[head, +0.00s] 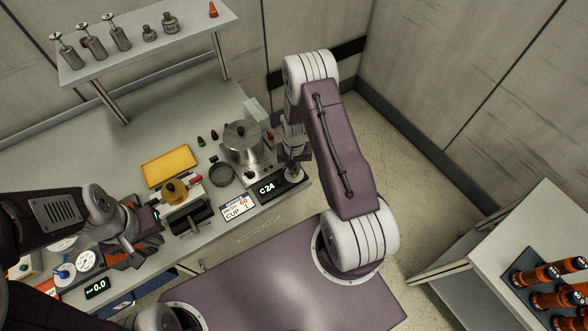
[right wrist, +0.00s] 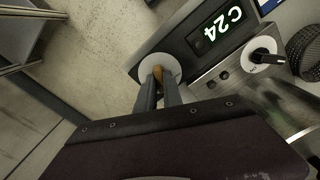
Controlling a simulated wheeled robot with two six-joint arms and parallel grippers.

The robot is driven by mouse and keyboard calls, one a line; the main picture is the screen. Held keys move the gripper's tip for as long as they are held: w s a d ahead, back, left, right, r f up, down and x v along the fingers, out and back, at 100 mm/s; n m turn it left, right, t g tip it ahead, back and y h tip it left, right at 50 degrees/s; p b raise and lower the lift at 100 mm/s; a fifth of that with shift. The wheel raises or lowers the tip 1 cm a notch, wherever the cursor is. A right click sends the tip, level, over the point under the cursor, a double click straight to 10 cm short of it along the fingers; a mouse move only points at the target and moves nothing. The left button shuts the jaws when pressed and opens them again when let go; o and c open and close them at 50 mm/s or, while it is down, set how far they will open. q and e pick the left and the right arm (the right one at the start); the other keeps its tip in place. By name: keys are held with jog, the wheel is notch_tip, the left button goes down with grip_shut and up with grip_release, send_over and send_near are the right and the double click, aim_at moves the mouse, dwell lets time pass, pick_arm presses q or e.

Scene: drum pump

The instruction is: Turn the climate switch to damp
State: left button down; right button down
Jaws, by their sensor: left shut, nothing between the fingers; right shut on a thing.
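The climate switch is a dark box with a lit display (head: 267,188) reading C24, at the right front of the bench. The display also shows in the right wrist view (right wrist: 217,29). Beside it is a round white dial (right wrist: 173,62) with a brownish knob (right wrist: 158,72). My right gripper (head: 293,170) reaches down over this end of the box. In the right wrist view its fingers (right wrist: 158,84) are shut on the knob and partly hide it. Dial marks are too small to read. My left gripper (head: 154,212) is shut and empty at the left, well away from the switch.
A steel pot (head: 243,138) on a metal unit stands just behind the switch. A second small black knob (right wrist: 264,57) is close to the display. A cup sign (head: 237,208), yellow tray (head: 168,166) and gauges (head: 86,260) lie further left.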

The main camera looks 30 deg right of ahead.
jog(key=shift+m+b, duration=0.4)
jog(key=shift+m, duration=1.2)
jog(key=shift+r, duration=0.1)
jog(key=c, duration=1.5)
grip_release()
jog(key=shift+c, duration=0.2)
jog(key=shift+o, duration=0.3)
